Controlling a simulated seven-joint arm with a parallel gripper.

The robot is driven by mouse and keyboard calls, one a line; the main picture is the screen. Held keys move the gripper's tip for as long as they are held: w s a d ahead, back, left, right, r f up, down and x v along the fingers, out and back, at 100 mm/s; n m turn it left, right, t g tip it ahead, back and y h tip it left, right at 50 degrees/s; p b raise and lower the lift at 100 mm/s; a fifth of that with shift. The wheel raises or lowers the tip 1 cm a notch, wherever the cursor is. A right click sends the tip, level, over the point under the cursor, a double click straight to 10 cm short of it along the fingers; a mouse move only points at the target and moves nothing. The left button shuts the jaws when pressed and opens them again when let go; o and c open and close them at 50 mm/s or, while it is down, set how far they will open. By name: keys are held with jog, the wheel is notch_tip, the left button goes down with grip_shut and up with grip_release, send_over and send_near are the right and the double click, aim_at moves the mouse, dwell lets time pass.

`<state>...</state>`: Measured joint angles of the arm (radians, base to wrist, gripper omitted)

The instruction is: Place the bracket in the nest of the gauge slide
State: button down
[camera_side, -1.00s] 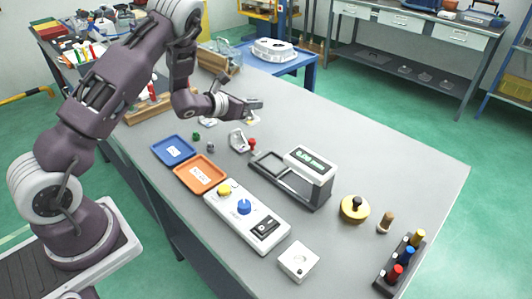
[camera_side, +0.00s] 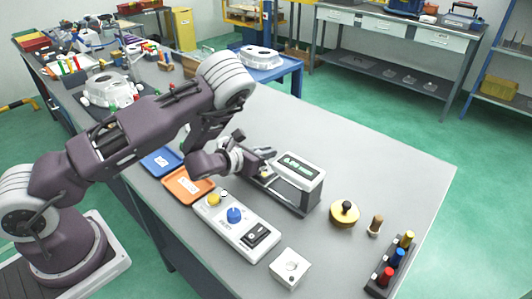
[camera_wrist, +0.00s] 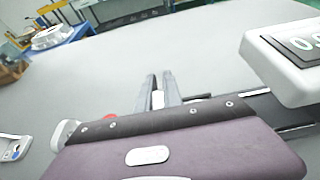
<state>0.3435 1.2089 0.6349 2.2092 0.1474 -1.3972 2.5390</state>
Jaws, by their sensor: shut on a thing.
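The gauge (camera_side: 298,172) has a white head with a green display over a dark frame; its slide reaches to the left under my gripper. My gripper (camera_side: 270,153) is over the slide's left end, beside the head. In the wrist view, my gripper (camera_wrist: 165,88) shows two dark fingers with a small pale piece, seemingly the bracket (camera_wrist: 157,100), between them. Most of the bracket is hidden. The gauge head (camera_wrist: 285,62) is at upper right in that view. The nest is hidden by my gripper, and I cannot tell whether the bracket touches it.
The orange tray (camera_side: 187,186) and blue tray (camera_side: 160,162) lie left of the gauge. A control box (camera_side: 237,222) with a blue knob is in front. A brass weight (camera_side: 344,213) stands to the right.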

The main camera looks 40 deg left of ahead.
jog(key=shift+f, duration=0.15)
jog(key=c, duration=1.5)
grip_release()
jog(key=v, duration=0.7)
jog(key=shift+s+r, duration=0.25)
jog(key=shift+r, duration=0.1)
